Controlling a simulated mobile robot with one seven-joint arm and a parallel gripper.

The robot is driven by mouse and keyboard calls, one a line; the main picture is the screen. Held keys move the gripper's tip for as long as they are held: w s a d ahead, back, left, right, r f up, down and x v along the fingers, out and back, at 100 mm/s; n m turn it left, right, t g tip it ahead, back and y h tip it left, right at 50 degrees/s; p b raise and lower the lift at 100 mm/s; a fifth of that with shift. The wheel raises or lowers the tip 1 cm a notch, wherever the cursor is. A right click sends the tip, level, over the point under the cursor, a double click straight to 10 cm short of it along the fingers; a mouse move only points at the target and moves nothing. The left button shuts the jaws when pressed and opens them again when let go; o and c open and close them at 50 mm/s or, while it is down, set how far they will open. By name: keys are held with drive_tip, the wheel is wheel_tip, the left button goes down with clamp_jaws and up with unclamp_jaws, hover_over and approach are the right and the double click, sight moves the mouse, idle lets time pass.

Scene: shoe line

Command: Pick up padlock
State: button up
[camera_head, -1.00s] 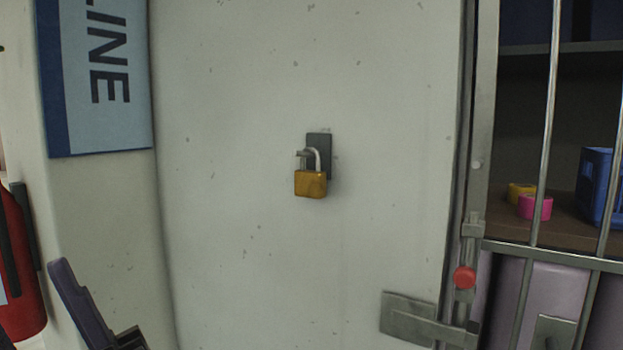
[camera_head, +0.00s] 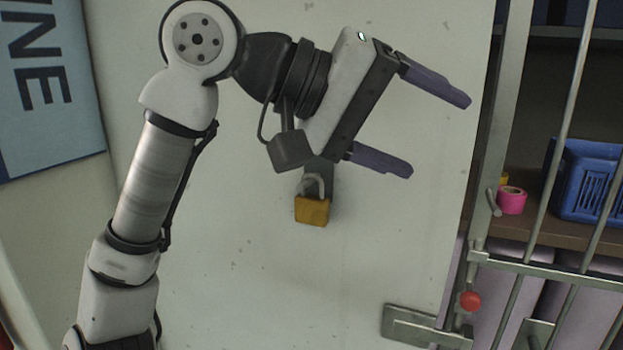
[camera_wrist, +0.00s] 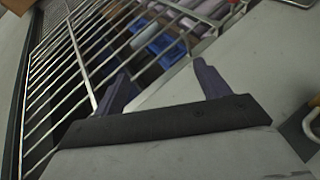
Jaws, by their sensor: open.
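The padlock (camera_head: 312,210) has a brass body and a grey shackle. It hangs from a dark plate (camera_head: 319,170) on the pale wall, near the middle of the head view. In the wrist view a part of the padlock (camera_wrist: 313,123) shows at the right edge, cut off by the frame. My gripper (camera_head: 441,136) is open and empty, up and to the right of the padlock. Its purple fingers point right, toward the barred door, not at the padlock. My wrist covers the top of the dark plate.
A barred metal gate (camera_head: 541,260) stands at the right, with a latch plate (camera_head: 425,322) and a red knob (camera_head: 470,301). Behind the bars are a blue crate (camera_head: 585,180) and a pink tape roll (camera_head: 511,200) on a shelf. The wall below the padlock is clear.

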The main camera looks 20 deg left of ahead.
drive_tip(key=w+a+y+p, duration=0.2)
drive_tip(key=w+a+y, duration=0.3)
drive_tip(key=a+y, duration=0.2)
drive_tip(key=m+g+y+p, duration=0.1)
drive_tip(key=y+p, duration=0.1)
drive_tip(key=y, duration=0.3)
approach(311, 198)
drive_tip(key=b+x, duration=0.1)
drive_tip(key=x, duration=0.2)
drive_tip(key=shift+w, duration=0.15)
drive_tip(key=b+x, duration=0.4)
drive_tip(key=x, duration=0.2)
drive_tip(key=shift+w+b, duration=0.1)
drive_tip(key=shift+b, duration=0.3)
drive_tip(key=shift+r, duration=0.1)
drive_tip(key=c, duration=1.2)
drive_tip(key=shift+r, duration=0.1)
